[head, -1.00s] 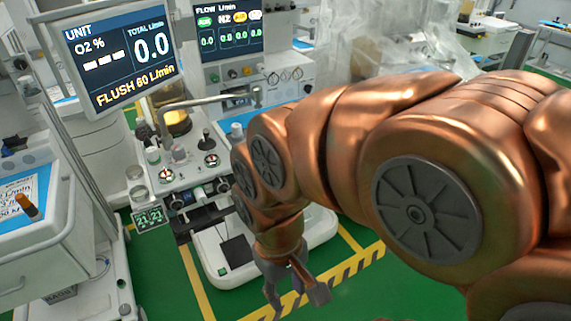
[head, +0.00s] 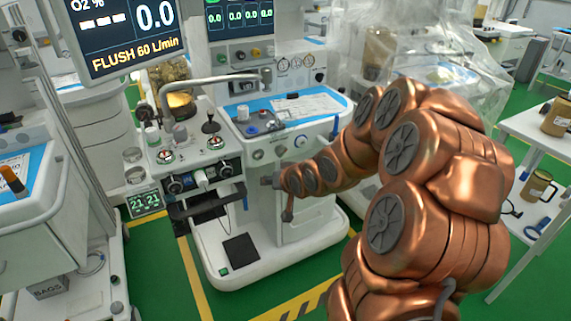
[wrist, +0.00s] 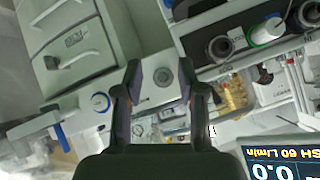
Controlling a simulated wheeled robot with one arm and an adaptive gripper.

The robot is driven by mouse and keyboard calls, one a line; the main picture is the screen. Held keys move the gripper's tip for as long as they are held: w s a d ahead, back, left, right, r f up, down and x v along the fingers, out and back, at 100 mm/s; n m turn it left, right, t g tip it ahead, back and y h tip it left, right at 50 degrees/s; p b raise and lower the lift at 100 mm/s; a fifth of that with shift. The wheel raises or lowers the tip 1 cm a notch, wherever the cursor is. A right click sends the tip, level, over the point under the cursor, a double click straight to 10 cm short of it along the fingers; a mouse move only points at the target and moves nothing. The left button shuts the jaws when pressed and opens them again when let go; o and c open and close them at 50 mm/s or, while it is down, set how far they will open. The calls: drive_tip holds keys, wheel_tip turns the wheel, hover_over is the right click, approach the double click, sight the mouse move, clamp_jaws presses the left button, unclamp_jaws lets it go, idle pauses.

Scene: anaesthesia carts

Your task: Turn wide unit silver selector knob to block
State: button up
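The wide unit (head: 288,222) is a white cart with a blue-covered top and several round knobs on its front panel. A silver round knob (wrist: 163,77) with a dark centre shows beyond and between my fingertips in the wrist view. A blue-ringed knob (wrist: 100,102) is to its left there. In the head view a round knob (head: 258,154) sits on the panel just above my gripper (head: 268,181); I cannot read its setting. In the wrist view my gripper (wrist: 160,74) is open and empty, its fingers apart and seemingly short of the panel.
A narrower unit (head: 190,160) with black knobs and a dark handle (head: 205,203) projects close left of my gripper. A metal pipe arm (head: 215,82) hangs above. A screen (head: 125,35) is at upper left. A white table (head: 535,125) with jugs is at right. Green floor lies in front.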

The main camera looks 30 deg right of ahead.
drive_tip(key=w+d+f+m+t+b, duration=0.3)
drive_tip(key=w+d+t, duration=0.1)
drive_tip(key=d, duration=0.2)
drive_tip(key=m+t+h+b, duration=0.2)
drive_tip(key=t, duration=0.2)
approach(284, 152)
drive_tip(key=shift+w, duration=1.2)
drive_tip(key=shift+w+d+r, duration=0.1)
drive_tip(key=shift+w+d, duration=0.1)
drive_tip(key=shift+w, duration=0.9)
drive_tip(key=shift+w+d, duration=0.2)
drive_tip(key=shift+w, duration=0.95)
drive_tip(key=shift+w+d, duration=0.2)
drive_tip(key=shift+w, duration=0.9)
drive_tip(key=shift+c, duration=0.2)
clamp_jaws()
